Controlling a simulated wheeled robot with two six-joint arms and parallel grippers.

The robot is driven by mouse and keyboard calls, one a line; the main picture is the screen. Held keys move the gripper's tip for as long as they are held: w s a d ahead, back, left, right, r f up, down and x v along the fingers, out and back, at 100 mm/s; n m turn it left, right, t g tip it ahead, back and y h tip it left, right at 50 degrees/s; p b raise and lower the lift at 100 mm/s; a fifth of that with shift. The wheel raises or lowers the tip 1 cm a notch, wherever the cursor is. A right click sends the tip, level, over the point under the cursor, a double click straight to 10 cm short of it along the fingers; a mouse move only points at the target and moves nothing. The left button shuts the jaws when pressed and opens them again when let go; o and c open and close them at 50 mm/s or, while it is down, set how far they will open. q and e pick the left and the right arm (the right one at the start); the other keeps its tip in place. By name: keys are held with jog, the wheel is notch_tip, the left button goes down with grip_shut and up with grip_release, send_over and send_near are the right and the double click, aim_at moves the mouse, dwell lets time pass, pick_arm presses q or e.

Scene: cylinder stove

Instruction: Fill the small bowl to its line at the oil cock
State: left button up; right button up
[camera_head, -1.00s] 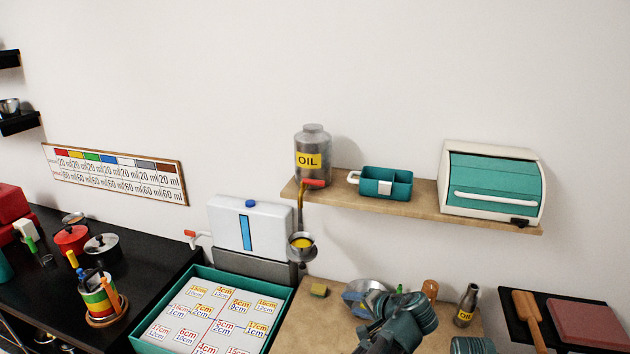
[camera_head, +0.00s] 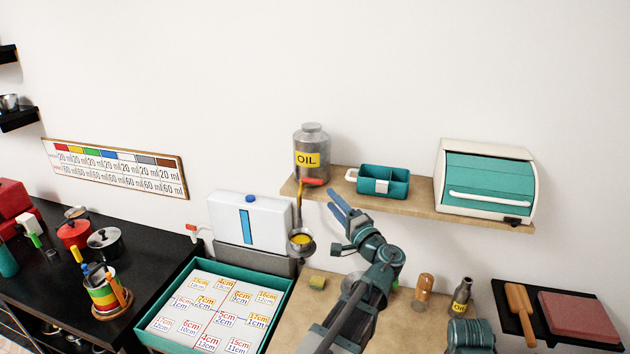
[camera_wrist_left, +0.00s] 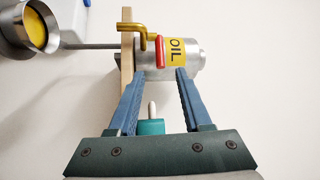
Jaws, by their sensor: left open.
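The metal oil can (camera_head: 311,142), with its yellow OIL label, stands at the left end of the wall shelf. Its cock has a red handle (camera_head: 313,182) and a brass spout pointing down. The small steel bowl (camera_head: 301,250) is below the spout with yellow oil in it; its line cannot be made out. My left gripper (camera_head: 338,203) is open and empty, right of the spout and bowl. In the left wrist view its fingers (camera_wrist_left: 158,80) point toward the can (camera_wrist_left: 185,62) and red handle (camera_wrist_left: 160,50), apart from them. The bowl (camera_wrist_left: 14,30) shows at upper left there.
The shelf (camera_head: 425,192) also holds a teal caddy (camera_head: 398,183) and a bread box (camera_head: 490,190). Below are a white tank (camera_head: 270,222), a tray of number cards (camera_head: 154,328), a sponge (camera_head: 317,283), a brown shaker (camera_head: 424,288) and an oil bottle (camera_head: 461,297).

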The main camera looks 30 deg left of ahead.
aim_at(315, 181)
pick_arm(q)
jog(key=p+x, duration=0.1)
jog(key=x, duration=0.9)
jog(key=shift+w+a, duration=0.15)
jog(key=shift+a, duration=0.1)
grip_shut()
